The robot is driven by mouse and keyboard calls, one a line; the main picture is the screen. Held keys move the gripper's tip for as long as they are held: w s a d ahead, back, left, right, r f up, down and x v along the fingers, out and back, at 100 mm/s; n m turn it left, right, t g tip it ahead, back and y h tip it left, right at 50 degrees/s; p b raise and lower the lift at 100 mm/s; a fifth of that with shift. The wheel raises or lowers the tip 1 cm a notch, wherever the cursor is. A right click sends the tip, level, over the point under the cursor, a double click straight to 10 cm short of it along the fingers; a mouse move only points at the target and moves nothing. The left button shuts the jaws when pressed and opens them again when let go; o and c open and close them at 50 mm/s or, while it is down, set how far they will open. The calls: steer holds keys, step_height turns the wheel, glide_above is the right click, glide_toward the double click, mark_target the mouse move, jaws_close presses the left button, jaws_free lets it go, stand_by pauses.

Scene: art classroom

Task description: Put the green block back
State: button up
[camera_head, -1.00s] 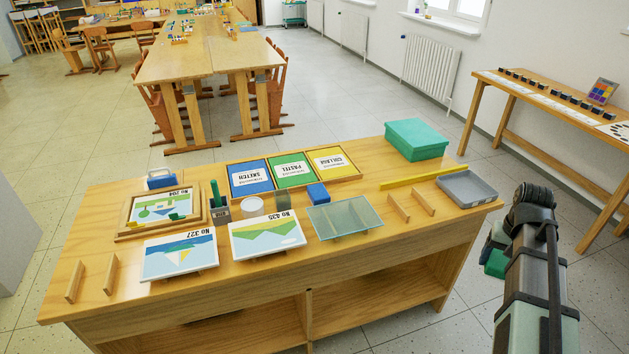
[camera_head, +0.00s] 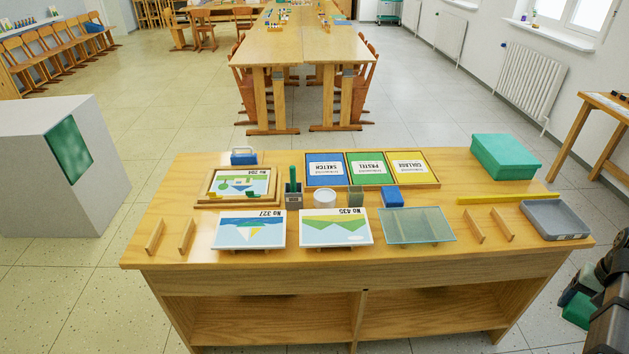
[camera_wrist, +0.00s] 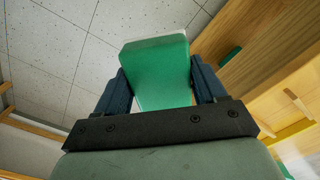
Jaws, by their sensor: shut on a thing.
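The green block (camera_wrist: 157,72) is between the two dark blue fingers of my gripper (camera_wrist: 161,82) in the wrist view. My gripper is shut on it, and the floor and the wooden table show beyond. In the head view my gripper (camera_head: 573,294) is at the lower right edge, partly cut off, right of the table and clear of it. The block's green surface (camera_head: 578,311) shows there too. A wooden frame (camera_head: 203,191) on the table holds a picture card marked No 204, with small green and yellow pieces on it.
The table (camera_head: 330,262) also bears two picture cards (camera_head: 250,230) (camera_head: 335,227), a glass sheet (camera_head: 416,225), a blue block (camera_head: 392,197), a grey-green block (camera_head: 355,197), a grey tray (camera_head: 555,219), a yellow bar (camera_head: 508,198) and a teal box (camera_head: 505,156). Wooden strips (camera_head: 154,237) stand at the left.

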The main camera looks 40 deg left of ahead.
steer(key=shift+a, duration=0.1)
steer(key=w+a+n, duration=0.1)
steer(key=w+a, duration=0.1)
steer(key=a, duration=0.9)
steer(key=w+a+n, duration=0.2)
steer(key=w+a, duration=0.1)
steer(key=a, duration=0.9)
steer(key=w+a+r+n, duration=0.1)
steer(key=w+a+n, duration=0.1)
steer(key=a, duration=0.9)
steer(key=shift+w+a+r, duration=0.1)
steer(key=shift+w+a, duration=0.1)
steer(key=shift+w, duration=0.15)
steer(key=shift+n, duration=0.7)
steer(key=w+a, duration=0.1)
steer(key=a, duration=0.2)
steer(key=w+a, duration=0.2)
steer(key=a, duration=0.1)
steer(key=w+a, duration=0.2)
steer(key=a, duration=0.1)
steer(key=shift+w+a+r, duration=0.1)
steer(key=shift+r, duration=0.25)
steer(key=r+n, duration=0.1)
steer(key=n, duration=0.1)
glide_above(425, 202)
steer(key=shift+n, duration=0.3)
steer(key=shift+w+a+f, duration=0.1)
steer(key=shift+f, duration=4.95)
steer(key=shift+f, duration=0.15)
